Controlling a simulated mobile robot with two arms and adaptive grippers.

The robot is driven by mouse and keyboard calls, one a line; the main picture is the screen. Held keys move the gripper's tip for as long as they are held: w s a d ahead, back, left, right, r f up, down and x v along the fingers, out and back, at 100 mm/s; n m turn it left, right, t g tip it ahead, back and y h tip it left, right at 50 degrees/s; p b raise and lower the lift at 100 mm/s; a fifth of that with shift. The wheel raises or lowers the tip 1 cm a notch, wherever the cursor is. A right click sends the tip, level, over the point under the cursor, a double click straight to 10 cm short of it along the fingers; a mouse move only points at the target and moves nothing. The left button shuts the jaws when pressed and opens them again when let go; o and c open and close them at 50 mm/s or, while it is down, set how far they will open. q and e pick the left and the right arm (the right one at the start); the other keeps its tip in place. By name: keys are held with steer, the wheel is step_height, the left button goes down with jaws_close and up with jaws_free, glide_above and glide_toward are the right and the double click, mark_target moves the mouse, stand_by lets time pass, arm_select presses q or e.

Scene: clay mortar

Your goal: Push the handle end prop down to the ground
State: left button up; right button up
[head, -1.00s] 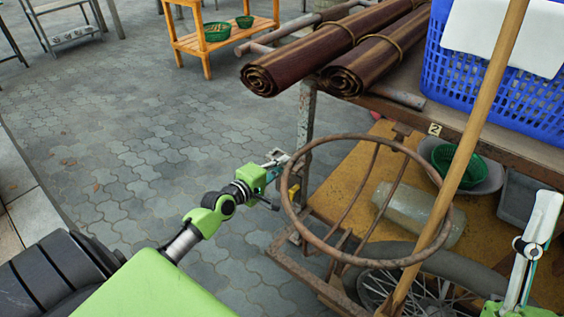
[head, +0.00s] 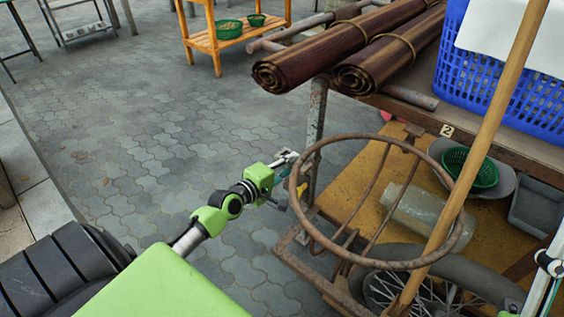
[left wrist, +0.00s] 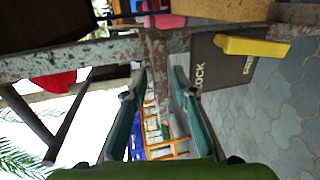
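A worn, peeling metal post (head: 316,125) rises at the cart's left end, beside a rusty ring (head: 298,205). I cannot tell for sure which part is the handle end prop. My left gripper (head: 287,160) is at the ring's upper left edge, close to the post. In the left wrist view, the left gripper's teal fingers (left wrist: 160,82) are apart, with a peeling metal bar (left wrist: 85,58) across their tips. A short rusty piece shows between the tips; contact is unclear. A yellow piece (left wrist: 250,47) is beside the bar.
The cart carries rolled brown mats (head: 320,60) and a blue basket (head: 500,75). A wooden pole (head: 480,150) crosses in front, with a wheel (head: 440,275) below. A wooden stand (head: 240,32) is at the back. The paving (head: 130,140) on the left is clear.

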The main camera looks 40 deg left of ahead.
arm_select(q)
steer(key=v, duration=1.1)
steer(key=shift+s, duration=0.35)
steer(key=shift+a+r, duration=0.1)
